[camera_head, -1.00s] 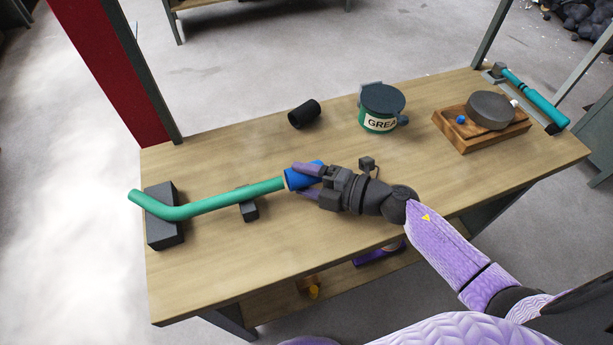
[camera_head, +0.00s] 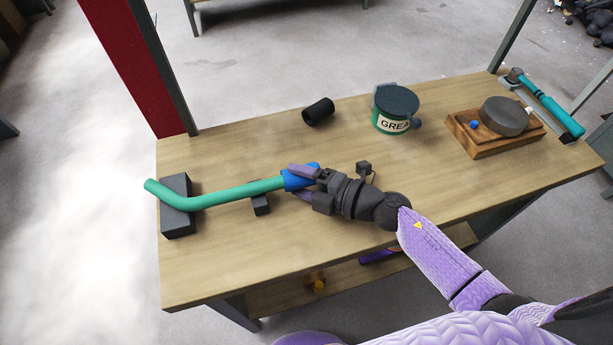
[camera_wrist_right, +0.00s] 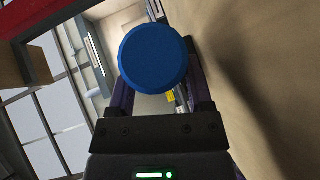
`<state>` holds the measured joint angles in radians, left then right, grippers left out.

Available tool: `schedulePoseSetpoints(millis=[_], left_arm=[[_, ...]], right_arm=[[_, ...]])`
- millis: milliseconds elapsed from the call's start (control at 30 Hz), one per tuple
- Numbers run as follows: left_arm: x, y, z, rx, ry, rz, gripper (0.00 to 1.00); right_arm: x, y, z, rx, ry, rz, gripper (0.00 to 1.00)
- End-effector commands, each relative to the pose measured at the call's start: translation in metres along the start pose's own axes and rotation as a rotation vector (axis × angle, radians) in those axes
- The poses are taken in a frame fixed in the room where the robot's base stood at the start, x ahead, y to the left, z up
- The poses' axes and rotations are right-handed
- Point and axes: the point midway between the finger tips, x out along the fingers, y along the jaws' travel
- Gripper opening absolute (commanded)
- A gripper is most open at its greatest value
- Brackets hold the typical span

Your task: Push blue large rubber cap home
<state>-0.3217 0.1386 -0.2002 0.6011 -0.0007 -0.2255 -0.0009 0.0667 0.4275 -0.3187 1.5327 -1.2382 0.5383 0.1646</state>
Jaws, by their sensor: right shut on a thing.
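The blue large rubber cap (camera_head: 291,181) sits at the right end of a green bent tube (camera_head: 232,193), in line with it and around its end. How deep the tube reaches inside is hidden. My right gripper (camera_head: 297,182) is shut on the cap from the right, one purple finger on each side. In the right wrist view the cap's round blue end face (camera_wrist_right: 154,58) shows between the fingers and faces the camera. The tube is hidden behind it there. My left gripper is not in view.
The tube rests on two dark blocks, a larger one (camera_head: 178,222) and a smaller one (camera_head: 260,204). A black cylinder (camera_head: 318,111), a green grease tin (camera_head: 391,124) and a wooden tray (camera_head: 483,147) stand farther back. The front of the wooden table (camera_head: 225,265) is clear.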

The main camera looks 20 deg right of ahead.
Motion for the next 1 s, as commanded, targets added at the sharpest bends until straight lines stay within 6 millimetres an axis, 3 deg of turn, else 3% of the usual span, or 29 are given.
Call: schedulePoseSetpoints(millis=[433,1000], left_arm=[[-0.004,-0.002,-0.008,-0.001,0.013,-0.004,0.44],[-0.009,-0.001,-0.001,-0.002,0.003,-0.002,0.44]], right_arm=[[0.009,0.0,-0.009,0.0,0.0,-0.001,0.07],[0.02,0.0,-0.021,0.0,0.0,0.0,0.07]])
